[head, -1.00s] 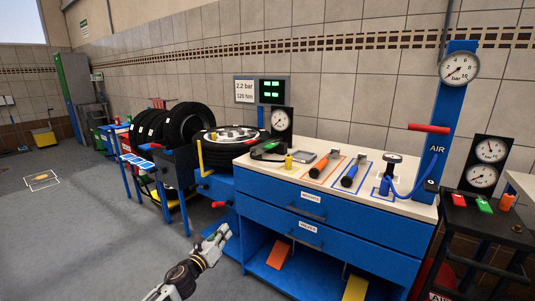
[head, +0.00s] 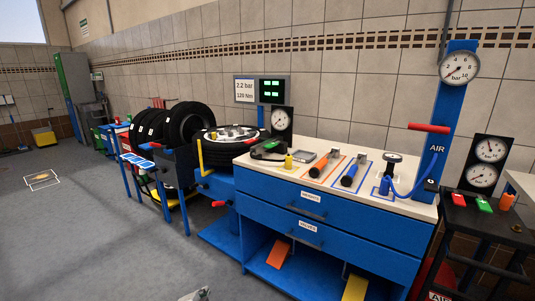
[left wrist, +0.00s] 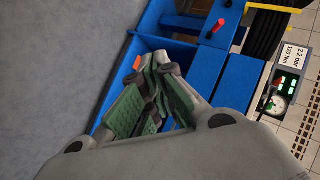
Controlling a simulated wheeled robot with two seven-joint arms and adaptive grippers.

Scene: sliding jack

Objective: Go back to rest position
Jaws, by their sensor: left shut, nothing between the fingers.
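My left gripper (left wrist: 157,92) fills the middle of the left wrist view, its green-padded fingers together with nothing between them. In the head view only a small tip of it (head: 200,293) shows at the bottom edge, in front of the blue workbench (head: 330,223) and apart from it. My right gripper is not in either view.
The bench top (head: 335,160) carries several tools and a gauge. A tyre on a wheel (head: 228,135) lies to its left, with more tyres (head: 185,125) behind. A black stand (head: 485,235) is at the right.

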